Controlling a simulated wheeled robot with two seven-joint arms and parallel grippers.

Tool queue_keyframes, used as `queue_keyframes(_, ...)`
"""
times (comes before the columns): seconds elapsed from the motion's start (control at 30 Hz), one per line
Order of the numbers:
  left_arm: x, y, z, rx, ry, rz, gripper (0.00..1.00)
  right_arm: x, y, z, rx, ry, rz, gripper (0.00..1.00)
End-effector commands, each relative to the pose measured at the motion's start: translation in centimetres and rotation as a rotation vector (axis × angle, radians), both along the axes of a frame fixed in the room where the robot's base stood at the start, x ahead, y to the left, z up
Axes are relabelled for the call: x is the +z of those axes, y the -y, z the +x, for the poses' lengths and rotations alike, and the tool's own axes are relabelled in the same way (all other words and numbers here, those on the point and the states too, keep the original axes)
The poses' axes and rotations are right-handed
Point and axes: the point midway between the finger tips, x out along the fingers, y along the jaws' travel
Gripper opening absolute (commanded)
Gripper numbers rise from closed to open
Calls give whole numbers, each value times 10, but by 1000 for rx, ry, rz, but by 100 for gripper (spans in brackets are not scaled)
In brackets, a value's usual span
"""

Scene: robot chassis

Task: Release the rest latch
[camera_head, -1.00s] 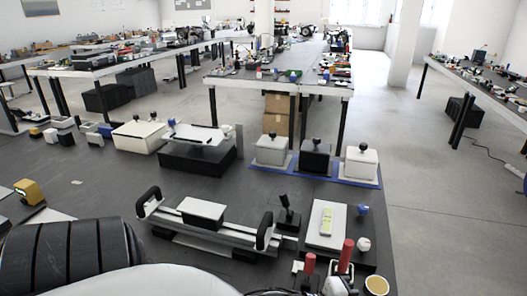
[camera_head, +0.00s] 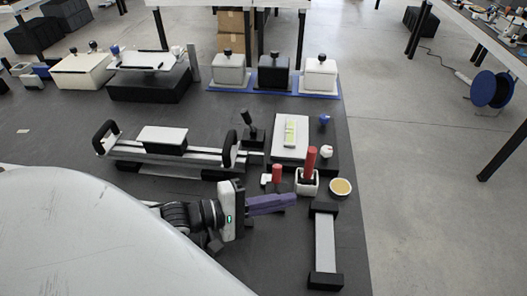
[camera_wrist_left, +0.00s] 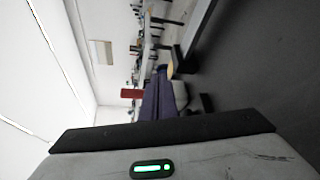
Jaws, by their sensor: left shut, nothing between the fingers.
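No part is labelled as the rest latch, and I cannot tell which one it is. Candidates include a black lever (camera_head: 248,121) on a small base, a short red-topped piece (camera_head: 277,172) and a taller red handle (camera_head: 310,162) upright in a white square holder (camera_head: 307,187). My left gripper (camera_head: 295,201) is shut, its purple fingers together and empty. It points right, just in front of the short red piece and the white holder; contact is unclear. The fingers also show in the left wrist view (camera_wrist_left: 161,97), with a red shape (camera_wrist_left: 131,93) beyond. My right gripper is out of view.
A rail device (camera_head: 205,156) with black end handles lies left of the lever. A grey bar (camera_head: 324,244) between black blocks lies at front right. A round cup (camera_head: 341,187) and a white board (camera_head: 302,137) are near. Lidded boxes (camera_head: 273,73) stand behind.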

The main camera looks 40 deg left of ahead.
Motion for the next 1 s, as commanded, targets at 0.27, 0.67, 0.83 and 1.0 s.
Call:
queue_keyframes(0.27, 12, -87, -34, 27, 16, -3, 0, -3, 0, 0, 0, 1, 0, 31)
queue_keyframes(0.67, 16, -136, -38, 114, 6, 35, 0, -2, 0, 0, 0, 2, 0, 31)
queue_keyframes(0.83, 16, -136, -38, 114, 7, 34, 0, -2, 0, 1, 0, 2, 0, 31)
queue_keyframes(1.0, 14, -134, -33, 115, 9, 32, 0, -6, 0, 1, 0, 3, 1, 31)
